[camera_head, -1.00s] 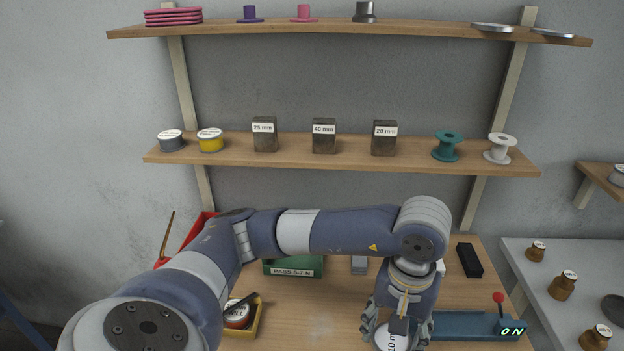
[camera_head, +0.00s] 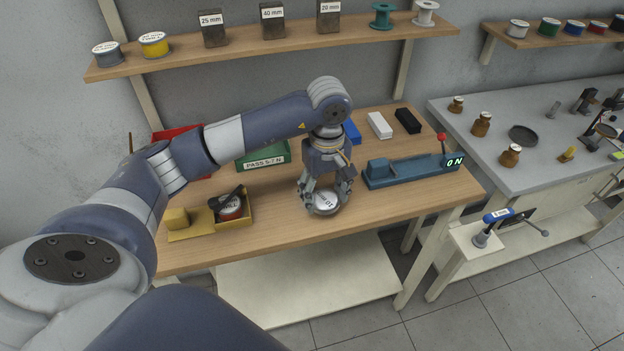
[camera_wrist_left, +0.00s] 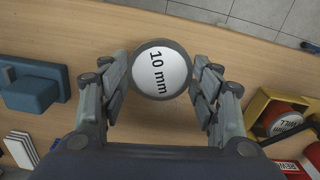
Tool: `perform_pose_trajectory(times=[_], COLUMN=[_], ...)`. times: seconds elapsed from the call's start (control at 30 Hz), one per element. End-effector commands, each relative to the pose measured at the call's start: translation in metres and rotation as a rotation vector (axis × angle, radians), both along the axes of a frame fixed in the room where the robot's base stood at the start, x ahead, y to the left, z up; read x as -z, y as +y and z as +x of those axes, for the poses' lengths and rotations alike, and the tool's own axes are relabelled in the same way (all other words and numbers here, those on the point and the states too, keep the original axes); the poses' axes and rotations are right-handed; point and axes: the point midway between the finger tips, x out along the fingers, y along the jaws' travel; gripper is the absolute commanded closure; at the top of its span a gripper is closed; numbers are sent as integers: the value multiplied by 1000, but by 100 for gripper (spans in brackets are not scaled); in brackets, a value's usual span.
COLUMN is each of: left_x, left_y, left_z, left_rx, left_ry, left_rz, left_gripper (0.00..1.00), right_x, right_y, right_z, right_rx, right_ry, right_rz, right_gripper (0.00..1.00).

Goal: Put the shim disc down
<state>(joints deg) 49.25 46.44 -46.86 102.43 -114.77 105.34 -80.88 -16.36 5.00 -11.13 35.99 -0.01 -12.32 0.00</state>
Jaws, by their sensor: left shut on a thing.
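My right gripper is not in view.
A blue fixture (camera_head: 405,172) with a lit "ON" sign stands right of the disc. A yellow tray (camera_head: 250,215) with a round labelled thing stands to its left. A green "PASS 5-7 N" bin (camera_head: 262,160) and a red bin (camera_head: 175,137) are behind. The bench around the disc is clear.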

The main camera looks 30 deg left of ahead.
Motion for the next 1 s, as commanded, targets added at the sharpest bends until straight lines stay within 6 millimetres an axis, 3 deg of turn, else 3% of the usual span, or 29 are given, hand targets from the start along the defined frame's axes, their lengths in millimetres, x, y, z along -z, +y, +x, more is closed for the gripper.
perform_pose_trajectory(times=[0.17, 0.33, 0.47, 0.73, 1.0], left_x=[1, 5, 9, 40, 43], left_y=[38, 53, 56, 55, 56], left_z=[24, 36, 38, 37, 37], left_rx=[-5, 0, 3, 2, 2], left_ry=[2, 1, 1, 2, -1], left_rz=[1, -1, -1, -1, 0], left_gripper=[69, 69, 69, 69, 69], right_x=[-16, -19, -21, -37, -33], right_y=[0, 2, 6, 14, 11], right_z=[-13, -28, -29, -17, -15], right_rx=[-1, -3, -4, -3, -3], right_ry=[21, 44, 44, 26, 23], right_rz=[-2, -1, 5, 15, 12], right_gripper=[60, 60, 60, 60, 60])
